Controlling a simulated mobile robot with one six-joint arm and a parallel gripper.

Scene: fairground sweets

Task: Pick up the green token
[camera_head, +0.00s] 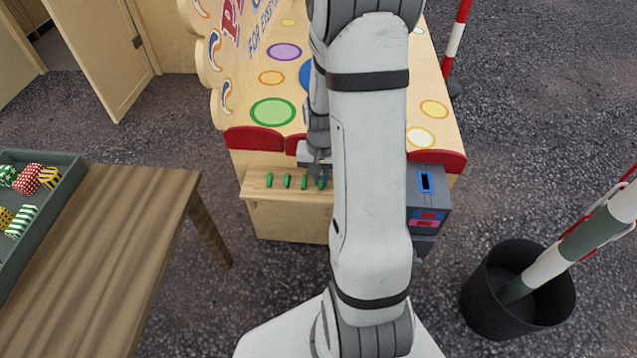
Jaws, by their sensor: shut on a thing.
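Several small green tokens stand in a row on a light wooden ledge (262,195) at the front of the game stall. Three of them are clear of my gripper: one at the left (269,180), one beside it (287,181) and one further right (304,182). My gripper (321,180) is at the right of this row, pointing down at the ledge, and is shut on a green token (321,184). The fingers and my arm hide part of that token. I cannot tell whether it still touches the ledge.
My arm hides the ledge's right part. A grey box with a blue-edged slot (426,183) is right of it. The stall's board (250,90) rises behind. A wooden table (110,250) with a tray of patterned bags (65,165) is left; a black bin (480,300) holds striped poles.

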